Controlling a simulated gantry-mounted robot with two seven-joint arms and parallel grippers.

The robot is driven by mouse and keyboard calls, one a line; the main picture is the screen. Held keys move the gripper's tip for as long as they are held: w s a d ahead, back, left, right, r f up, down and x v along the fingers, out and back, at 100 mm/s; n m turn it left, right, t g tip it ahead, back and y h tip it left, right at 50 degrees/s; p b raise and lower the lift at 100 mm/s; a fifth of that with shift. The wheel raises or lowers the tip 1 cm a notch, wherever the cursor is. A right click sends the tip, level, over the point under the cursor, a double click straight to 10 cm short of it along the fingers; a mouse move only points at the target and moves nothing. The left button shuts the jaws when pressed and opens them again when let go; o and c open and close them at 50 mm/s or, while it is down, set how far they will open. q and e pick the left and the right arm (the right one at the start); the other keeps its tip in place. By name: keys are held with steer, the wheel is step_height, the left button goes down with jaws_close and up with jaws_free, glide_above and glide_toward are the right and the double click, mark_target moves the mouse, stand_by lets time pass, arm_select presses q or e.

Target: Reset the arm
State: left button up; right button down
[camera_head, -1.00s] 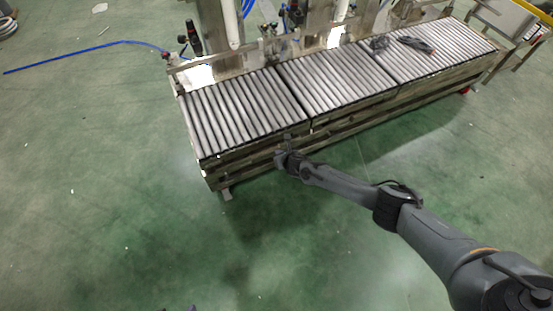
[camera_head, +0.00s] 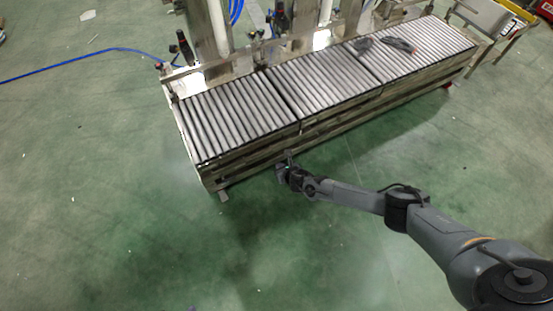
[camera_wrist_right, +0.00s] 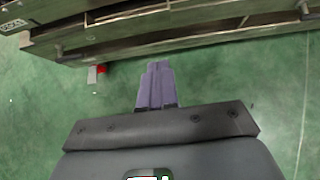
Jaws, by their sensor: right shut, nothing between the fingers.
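My right arm reaches in from the lower right of the head view. Its gripper (camera_head: 287,162) is by the near side of the roller conveyor (camera_head: 240,117), close to its lower frame. In the right wrist view the purple-grey fingers (camera_wrist_right: 157,84) are together, with nothing between them, and point toward the conveyor's frame (camera_wrist_right: 180,30) over green floor. Whether the gripper touches the frame cannot be told from the head view. My left gripper is not in view.
Dark cables (camera_head: 399,45) lie on the far right rollers. Upright metal machine parts (camera_head: 210,35) stand behind the conveyor. A blue hose (camera_head: 85,63) runs over the floor at left. The green floor (camera_head: 110,210) in front is clear.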

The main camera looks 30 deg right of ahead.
steer(key=s+a+r+m+g+y+p, duration=0.1)
steer(key=s+a+p, duration=0.2)
steer(key=s+p, duration=0.35)
steer(key=s+a+r+g+p, duration=0.1)
steer(key=s+a+p, duration=0.25)
steer(key=s, duration=0.65)
steer(key=s+a+r+m+g+y+p, duration=0.1)
steer(key=s+a+r+m+y+p, duration=0.1)
steer(key=s+a+r+m+p, duration=0.6)
steer(key=s+d+r+m+g+h+p, duration=0.1)
steer(key=s+d+r+m, duration=0.15)
steer(key=r+m, duration=0.75)
steer(key=s+d+r+m+g+h+p, duration=0.1)
steer(key=s+d+r+m, duration=0.15)
steer(key=r+m, duration=0.75)
steer(key=s+d+r+m+g+p, duration=0.1)
steer(key=d+r+m+p, duration=0.15)
steer(key=r, duration=1.35)
arm_select(q)
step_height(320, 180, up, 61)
steer(key=p, duration=3.7)
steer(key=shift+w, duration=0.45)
arm_select(e)
step_height(320, 180, up, 38)
steer(key=m, duration=0.2)
steer(key=shift+s, duration=0.2)
